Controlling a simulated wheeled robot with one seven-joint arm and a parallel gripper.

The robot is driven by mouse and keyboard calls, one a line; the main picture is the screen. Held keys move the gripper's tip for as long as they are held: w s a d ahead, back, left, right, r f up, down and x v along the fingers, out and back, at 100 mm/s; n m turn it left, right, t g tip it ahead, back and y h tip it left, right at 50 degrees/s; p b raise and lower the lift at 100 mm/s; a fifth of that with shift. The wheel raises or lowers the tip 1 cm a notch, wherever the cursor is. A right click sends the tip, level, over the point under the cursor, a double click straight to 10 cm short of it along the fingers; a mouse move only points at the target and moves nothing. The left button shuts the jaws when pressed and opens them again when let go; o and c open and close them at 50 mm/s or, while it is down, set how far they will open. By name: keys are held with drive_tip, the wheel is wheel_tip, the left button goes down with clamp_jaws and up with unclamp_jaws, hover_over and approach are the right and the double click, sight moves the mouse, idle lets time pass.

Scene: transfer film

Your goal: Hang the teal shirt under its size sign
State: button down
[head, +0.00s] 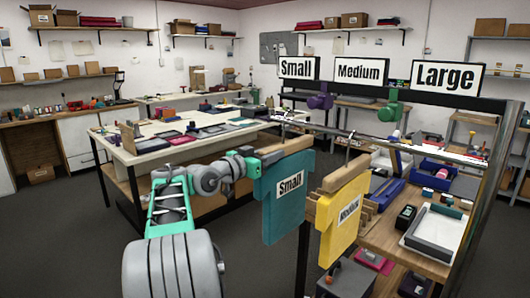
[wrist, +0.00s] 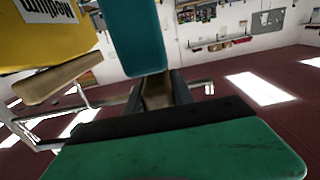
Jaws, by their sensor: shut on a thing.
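The teal shirt (head: 284,212), labelled Small, hangs from a wooden hanger (head: 297,145) in the head view. My gripper (head: 262,156) is shut on the left end of that hanger. In the wrist view the fingers (wrist: 157,92) close on the wood beside the teal shirt (wrist: 133,38). The shirt is at the left end of the metal rail (head: 430,153), roughly below the Small sign (head: 299,68). I cannot tell whether its hook rests on the rail.
A yellow shirt (head: 341,238), labelled Medium, hangs close to the right. The Medium sign (head: 361,70) and Large sign (head: 447,76) top the rack. A purple clamp (head: 320,102) and a green clamp (head: 389,112) are below the signs. A cluttered bench (head: 425,264) stands at right.

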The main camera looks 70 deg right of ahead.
drive_tip(key=p+x, duration=0.3)
drive_tip(key=x, duration=0.1)
drive_tip(key=shift+r, duration=0.2)
drive_tip(key=shift+s+d+f+b, duration=0.1)
drive_tip(key=shift+d+f+b, duration=0.1)
drive_tip(key=shift+f+b, duration=1.35)
drive_tip(key=shift+f, duration=0.1)
drive_tip(key=c, duration=1)
unclamp_jaws()
